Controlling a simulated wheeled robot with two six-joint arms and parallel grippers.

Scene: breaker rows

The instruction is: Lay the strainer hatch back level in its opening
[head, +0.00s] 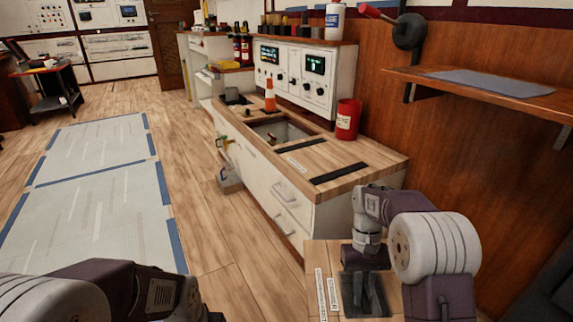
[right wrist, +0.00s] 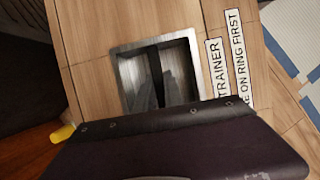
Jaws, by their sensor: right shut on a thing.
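My right gripper (head: 364,297) points down over a wooden top at the lower right of the head view. In the right wrist view its dark fingers (right wrist: 157,80) reach into a square opening with a bright metal rim (right wrist: 119,51). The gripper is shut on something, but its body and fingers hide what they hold. Grey metal faces show around the fingers; I cannot tell which belong to the strainer hatch, or its tilt. A label reading "STRAINER" (right wrist: 215,70) lies beside the opening. My left gripper is out of view; only my left arm shows.
A yellow piece (right wrist: 62,133) shows at the left in the wrist view. Farther off, a counter holds an open bay (head: 280,130), a red canister (head: 347,119) and an orange cone (head: 270,95). A wall shelf (head: 480,93) is at right.

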